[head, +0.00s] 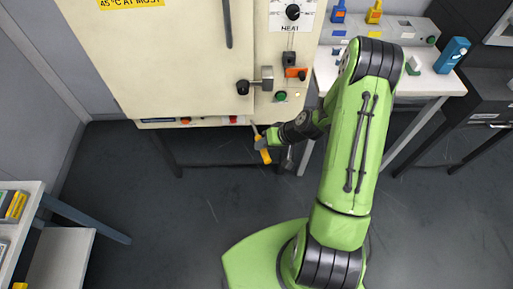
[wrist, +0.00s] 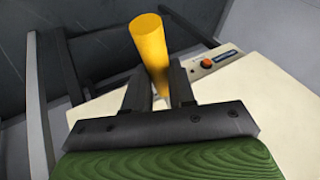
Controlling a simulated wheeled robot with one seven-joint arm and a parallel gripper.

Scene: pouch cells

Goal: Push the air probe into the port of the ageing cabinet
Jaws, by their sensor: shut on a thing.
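My gripper (wrist: 158,85) is shut on the air probe, whose yellow handle (wrist: 150,45) stands up between the two fingers in the wrist view. In the head view my gripper (head: 262,141) is just in front of the cabinet's lower edge, with the yellow handle (head: 265,156) pointing down toward the floor. A thin pale end of the probe (head: 255,130) points up toward the cabinet. The ageing cabinet (head: 170,65) is cream coloured and fills the upper left. Its port cannot be clearly made out. I cannot tell whether the probe touches the cabinet.
The cabinet's front has a latch handle (head: 255,86), a green button (head: 281,96) and an orange switch (head: 296,73). A white bench (head: 440,82) with a blue device (head: 452,55) stands at right. A shelf (head: 60,258) is at lower left. Floor between is clear.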

